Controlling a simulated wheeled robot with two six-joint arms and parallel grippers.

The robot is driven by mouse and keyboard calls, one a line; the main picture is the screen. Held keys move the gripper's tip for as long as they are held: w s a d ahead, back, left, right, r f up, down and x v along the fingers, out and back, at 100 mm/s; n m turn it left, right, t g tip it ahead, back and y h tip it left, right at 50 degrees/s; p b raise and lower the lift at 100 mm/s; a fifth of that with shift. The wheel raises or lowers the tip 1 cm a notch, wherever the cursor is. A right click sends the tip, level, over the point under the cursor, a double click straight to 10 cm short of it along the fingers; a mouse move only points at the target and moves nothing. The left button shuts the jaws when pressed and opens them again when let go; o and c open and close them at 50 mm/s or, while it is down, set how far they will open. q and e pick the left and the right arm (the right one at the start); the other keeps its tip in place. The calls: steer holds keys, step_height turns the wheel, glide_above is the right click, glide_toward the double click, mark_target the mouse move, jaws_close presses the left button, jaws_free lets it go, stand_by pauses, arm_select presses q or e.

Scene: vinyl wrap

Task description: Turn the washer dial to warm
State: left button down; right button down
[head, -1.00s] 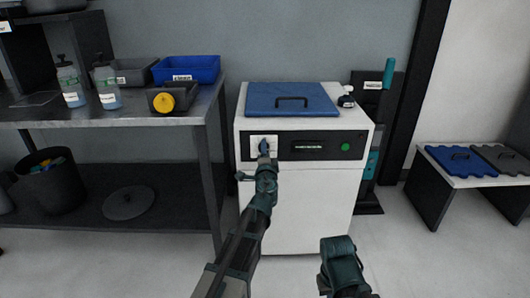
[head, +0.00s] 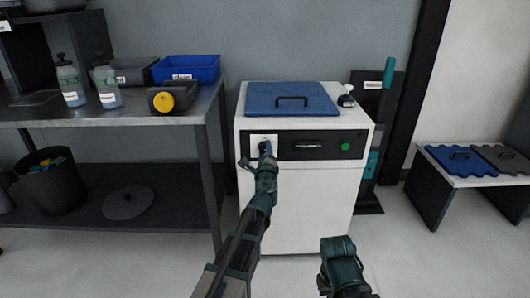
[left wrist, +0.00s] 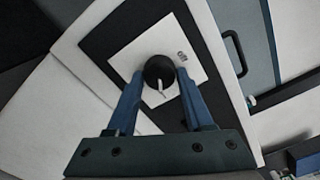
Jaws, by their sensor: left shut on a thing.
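The washer (head: 295,205) is a white box with a blue lid and a black front panel. Its dial, a round black knob (left wrist: 158,70) with a white pointer mark, sits on a white square plate (left wrist: 190,85) at the panel's left.
The panel also has a dark slot-like display (head: 308,146) and a green button (head: 346,146). A metal table (head: 140,119) with bottles and bins is left. A low bench (head: 470,180) is right.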

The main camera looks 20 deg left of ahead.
arm_select(q)
steer(key=shift+d, duration=0.1)
stand_by(0.4)
steer(key=shift+c, duration=1.5)
jaws_free()
